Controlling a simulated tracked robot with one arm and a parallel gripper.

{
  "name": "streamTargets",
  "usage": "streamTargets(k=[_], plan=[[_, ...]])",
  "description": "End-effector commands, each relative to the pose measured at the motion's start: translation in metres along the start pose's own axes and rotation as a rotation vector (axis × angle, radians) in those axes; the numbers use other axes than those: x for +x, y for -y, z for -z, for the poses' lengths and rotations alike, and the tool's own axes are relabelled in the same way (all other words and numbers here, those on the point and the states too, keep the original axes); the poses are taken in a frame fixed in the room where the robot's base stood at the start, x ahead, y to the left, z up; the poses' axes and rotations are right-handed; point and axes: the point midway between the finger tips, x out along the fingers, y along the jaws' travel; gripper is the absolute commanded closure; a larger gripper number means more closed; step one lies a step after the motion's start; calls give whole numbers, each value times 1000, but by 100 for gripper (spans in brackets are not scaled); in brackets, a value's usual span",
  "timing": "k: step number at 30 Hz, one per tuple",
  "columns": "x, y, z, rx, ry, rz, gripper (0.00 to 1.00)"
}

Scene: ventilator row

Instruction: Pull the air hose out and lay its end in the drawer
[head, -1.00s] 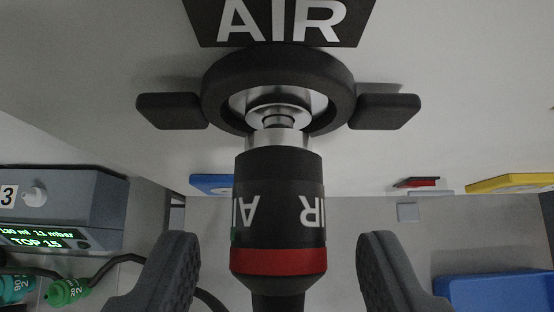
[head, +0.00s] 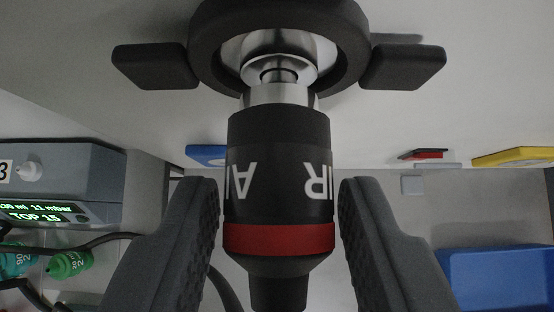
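The air hose's connector (head: 277,190), black with a red band and white AIR lettering, hangs in the middle of the head view. Its silver neck (head: 279,95) sits in the round black-ringed wall outlet (head: 197,45), which has a dark tab on each side. The hose continues below the connector, out of the frame. My gripper (head: 279,200) has one grey finger on each side of the connector, level with its lettering and red band. A thin gap seems to show on each side, so the fingers look very close but not clamped. I see no drawer that I can identify.
A grey pump unit (head: 70,180) with a green display stands at the left, with green fittings (head: 68,264) and dark hoses below it. A blue container (head: 500,278) is at the lower right. Blue (head: 205,155) and yellow (head: 515,157) plates are on the ceiling-like panel.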

Motion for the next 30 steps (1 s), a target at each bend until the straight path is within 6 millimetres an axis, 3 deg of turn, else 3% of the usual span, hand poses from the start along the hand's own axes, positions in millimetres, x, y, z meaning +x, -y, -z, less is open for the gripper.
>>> streamTargets(k=[1, 3, 4, 30], plan=[[0, 0, 0, 0, 0, 0, 79], [0, 0, 0, 0, 0, 0, 98], [0, 0, 0, 0, 0, 0, 100], [-6, 0, -6, 1, -1, -1, 100]])
